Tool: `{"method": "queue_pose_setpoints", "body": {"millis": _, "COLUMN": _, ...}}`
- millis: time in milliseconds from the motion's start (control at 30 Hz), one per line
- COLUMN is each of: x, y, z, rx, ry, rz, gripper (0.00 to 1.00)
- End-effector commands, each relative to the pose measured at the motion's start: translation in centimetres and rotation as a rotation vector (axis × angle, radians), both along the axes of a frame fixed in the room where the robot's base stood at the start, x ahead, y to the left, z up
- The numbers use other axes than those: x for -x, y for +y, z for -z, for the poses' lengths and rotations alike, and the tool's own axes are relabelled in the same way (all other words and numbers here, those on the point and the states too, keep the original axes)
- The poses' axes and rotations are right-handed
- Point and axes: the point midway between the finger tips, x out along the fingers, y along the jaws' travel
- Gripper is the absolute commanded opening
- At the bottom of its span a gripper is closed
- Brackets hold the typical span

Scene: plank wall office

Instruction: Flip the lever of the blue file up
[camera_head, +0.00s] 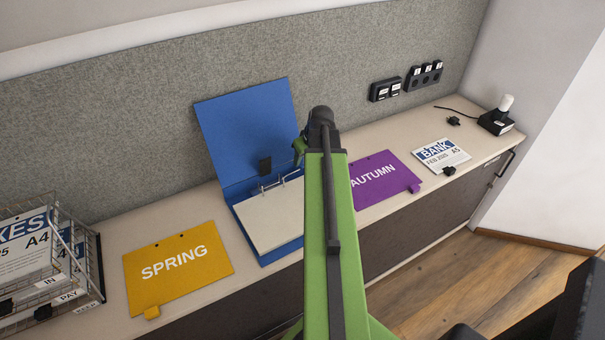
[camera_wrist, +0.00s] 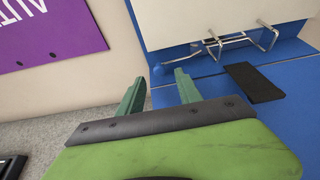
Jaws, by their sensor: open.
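The blue file (camera_head: 245,125) lies open on the counter, its cover leaning against the grey wall panel. White paper (camera_head: 271,218) lies inside it. The metal ring mechanism (camera_wrist: 235,38) shows in the wrist view, with the lever (camera_wrist: 170,68) lying low along the blue surface, its blue tip toward my fingers. My gripper (camera_wrist: 160,88) is open and empty, its two green fingertips just short of the lever tip and apart from it in the picture. In the head view my arm hides part of the file, the lever and most of my gripper.
A yellow SPRING divider (camera_head: 178,268) lies left of the file, a purple AUTUMN divider (camera_head: 385,178) right of it. A wire tray rack (camera_head: 75,240) stands far left. A BANK card (camera_head: 440,154) and a black stand (camera_head: 497,122) sit right. Wall sockets (camera_head: 424,77) are behind.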

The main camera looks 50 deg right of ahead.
Motion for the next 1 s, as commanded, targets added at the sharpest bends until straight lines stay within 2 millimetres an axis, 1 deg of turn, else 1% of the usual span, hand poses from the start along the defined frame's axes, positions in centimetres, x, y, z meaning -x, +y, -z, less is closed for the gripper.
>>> {"method": "queue_pose_setpoints", "body": {"millis": 33, "x": -0.5, "y": -0.2, "z": 1.9, "rx": 0.0, "ry": 0.0, "rz": -0.001, "gripper": 0.41}}
{"method": "queue_pose_setpoints", "body": {"millis": 133, "x": -1.0, "y": -0.3, "z": 2.9, "rx": 0.0, "ry": 0.0, "rz": -0.001, "gripper": 0.41}}
{"method": "queue_pose_setpoints", "body": {"millis": 233, "x": -1.2, "y": -0.4, "z": 3.2, "rx": 0.0, "ry": 0.0, "rz": -0.001, "gripper": 0.41}}
{"method": "queue_pose_setpoints", "body": {"millis": 467, "x": -1.2, "y": -0.4, "z": 2.9, "rx": 0.0, "ry": 0.0, "rz": 0.0, "gripper": 0.41}}
{"method": "queue_pose_setpoints", "body": {"millis": 767, "x": -1.1, "y": -0.4, "z": 2.9, "rx": 0.0, "ry": 0.0, "rz": 0.001, "gripper": 0.02}}
{"method": "queue_pose_setpoints", "body": {"millis": 800, "x": -1.1, "y": -0.4, "z": 2.9, "rx": 0.0, "ry": 0.0, "rz": 0.001, "gripper": 0.0}}
{"method": "queue_pose_setpoints", "body": {"millis": 1000, "x": -1.1, "y": -0.4, "z": 2.9, "rx": 0.001, "ry": 0.0, "rz": 0.001, "gripper": 0.0}}
